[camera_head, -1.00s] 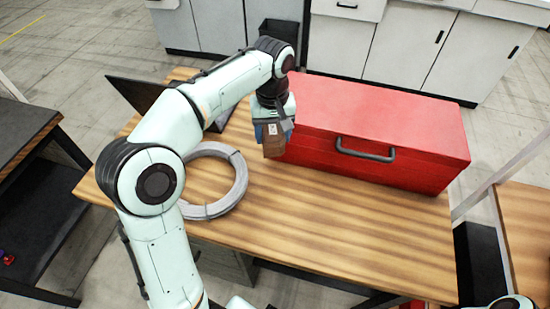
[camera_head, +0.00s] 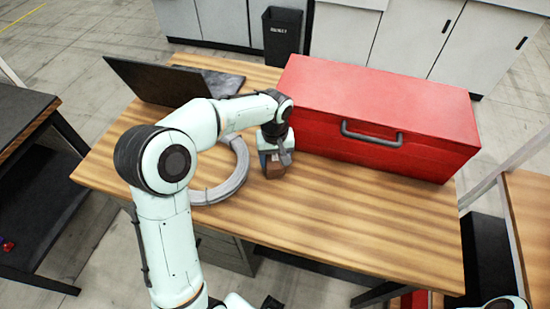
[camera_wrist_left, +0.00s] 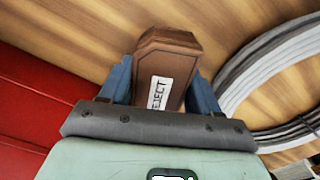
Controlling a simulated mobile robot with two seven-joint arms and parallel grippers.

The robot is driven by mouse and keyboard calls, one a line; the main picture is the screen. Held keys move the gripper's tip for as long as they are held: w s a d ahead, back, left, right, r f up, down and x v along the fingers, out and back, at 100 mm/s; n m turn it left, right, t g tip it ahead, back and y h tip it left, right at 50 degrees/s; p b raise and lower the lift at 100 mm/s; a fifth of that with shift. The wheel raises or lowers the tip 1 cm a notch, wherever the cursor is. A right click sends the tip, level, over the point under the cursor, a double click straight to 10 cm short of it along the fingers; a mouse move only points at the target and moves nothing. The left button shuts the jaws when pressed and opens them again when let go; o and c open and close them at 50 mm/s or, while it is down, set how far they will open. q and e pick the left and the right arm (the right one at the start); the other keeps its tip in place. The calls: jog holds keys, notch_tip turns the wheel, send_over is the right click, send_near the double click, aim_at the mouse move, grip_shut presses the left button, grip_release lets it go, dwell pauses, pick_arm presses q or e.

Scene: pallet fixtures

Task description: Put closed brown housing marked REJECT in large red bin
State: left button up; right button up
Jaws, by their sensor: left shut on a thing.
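The brown housing (camera_head: 274,169) is in my left gripper (camera_head: 275,153) over the table, just left of the red box's front. In the left wrist view the housing (camera_wrist_left: 172,55) has a closed, angular brown body and a white label reading REJECT. The blue fingers of my left gripper (camera_wrist_left: 160,88) are shut on its two sides. I cannot tell whether its underside touches the table. A small red thing (camera_head: 414,300) shows at the bottom edge of the head view, mostly cut off; I cannot tell whether it is the large red bin. My right gripper is not seen.
A large red box (camera_head: 380,120) with a grey handle stands at the table's back right. A grey cable coil (camera_head: 230,185) lies left of the gripper. A dark laptop-like panel (camera_head: 160,82) is behind. A black bin (camera_head: 282,38) stands on the floor. The table's front right is clear.

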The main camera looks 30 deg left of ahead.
pick_arm(q)
jog(key=shift+f, duration=0.15)
jog(key=o, duration=1.2)
jog(key=shift+c, duration=0.2)
